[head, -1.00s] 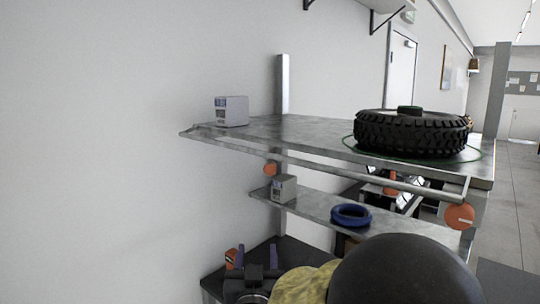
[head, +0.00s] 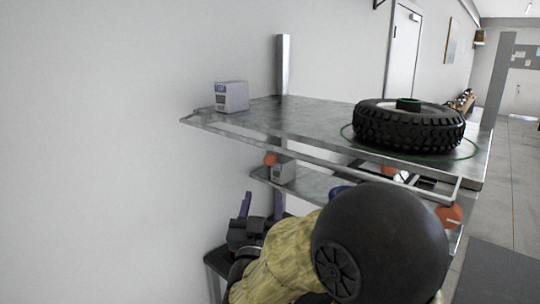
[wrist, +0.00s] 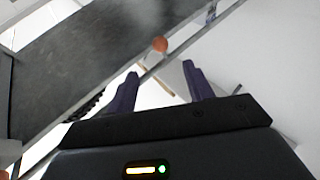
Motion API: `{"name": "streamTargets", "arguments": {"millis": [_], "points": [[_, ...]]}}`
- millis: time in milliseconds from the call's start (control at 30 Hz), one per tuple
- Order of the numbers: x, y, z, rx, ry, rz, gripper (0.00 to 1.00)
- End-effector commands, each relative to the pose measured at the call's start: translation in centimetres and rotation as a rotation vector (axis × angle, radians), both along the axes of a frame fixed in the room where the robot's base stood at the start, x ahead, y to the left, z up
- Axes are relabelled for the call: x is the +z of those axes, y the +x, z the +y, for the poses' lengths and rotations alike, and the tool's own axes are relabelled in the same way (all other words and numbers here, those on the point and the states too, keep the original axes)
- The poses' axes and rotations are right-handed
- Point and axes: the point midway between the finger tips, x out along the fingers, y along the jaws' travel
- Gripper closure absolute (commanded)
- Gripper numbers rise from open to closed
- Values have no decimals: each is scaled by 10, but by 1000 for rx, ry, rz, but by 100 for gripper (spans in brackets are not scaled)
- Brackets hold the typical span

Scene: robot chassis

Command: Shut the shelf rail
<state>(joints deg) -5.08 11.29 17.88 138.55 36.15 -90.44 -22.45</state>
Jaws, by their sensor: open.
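The shelf rail (head: 325,167) is a thin grey bar along the front of the metal top shelf (head: 300,122). It stands out from the shelf's front edge, with a gap between, joined by short end arms. Orange round knobs (head: 449,216) sit below the shelf near its ends. My gripper (head: 262,205) is open and empty, below the rail's left half, its purple fingers pointing up. In the wrist view, my gripper (wrist: 160,84) has its fingers apart, and the rail (wrist: 186,52) crosses diagonally beyond them. An orange knob (wrist: 160,45) shows there too. I cannot tell whether a finger touches the rail.
A lower shelf (head: 318,184) holds another small box (head: 283,172) and a blue ring, mostly hidden by my arm. A white wall is at the left.

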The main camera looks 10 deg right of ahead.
Motion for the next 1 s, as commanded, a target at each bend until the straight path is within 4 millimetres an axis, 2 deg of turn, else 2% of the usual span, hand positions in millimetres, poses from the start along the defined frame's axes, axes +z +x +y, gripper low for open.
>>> {"name": "streamTargets", "arguments": {"millis": [33,700,833,1000], "points": [[8,9,-3,-3,1,0,48],[51,109,-38,-1,1,0,48],[54,119,-41,1,1,1,48],[54,122,-42,1,1,0,48]]}}
